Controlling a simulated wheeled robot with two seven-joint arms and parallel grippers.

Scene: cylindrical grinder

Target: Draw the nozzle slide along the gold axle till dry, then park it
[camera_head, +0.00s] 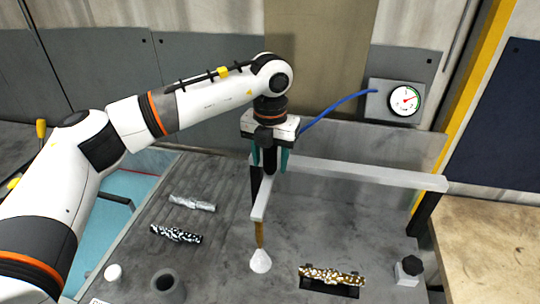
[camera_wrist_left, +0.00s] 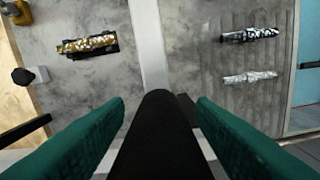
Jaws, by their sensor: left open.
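The gold axle (camera_head: 332,275) lies in a dark cradle at the front right, speckled with white spots; it shows in the left wrist view (camera_wrist_left: 87,44) at upper left. The nozzle slide is a light bar (camera_head: 262,197) reaching forward from a cross rail (camera_head: 360,174), with a brown tube and white cone nozzle (camera_head: 260,262) pointing down, left of the axle. My left gripper (camera_head: 270,166) is over the slide's rear end. Its teal fingers (camera_wrist_left: 160,125) stand open on both sides of a black handle (camera_wrist_left: 160,145), with gaps visible. My right gripper is not in view.
A silver axle (camera_head: 192,203) and a black speckled axle (camera_head: 176,234) lie on the grey bed at left. A gauge (camera_head: 404,97) with a blue hose (camera_head: 335,108) is behind. A black knob (camera_head: 411,266) stands right of the gold axle. A round socket (camera_head: 167,284) is front left.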

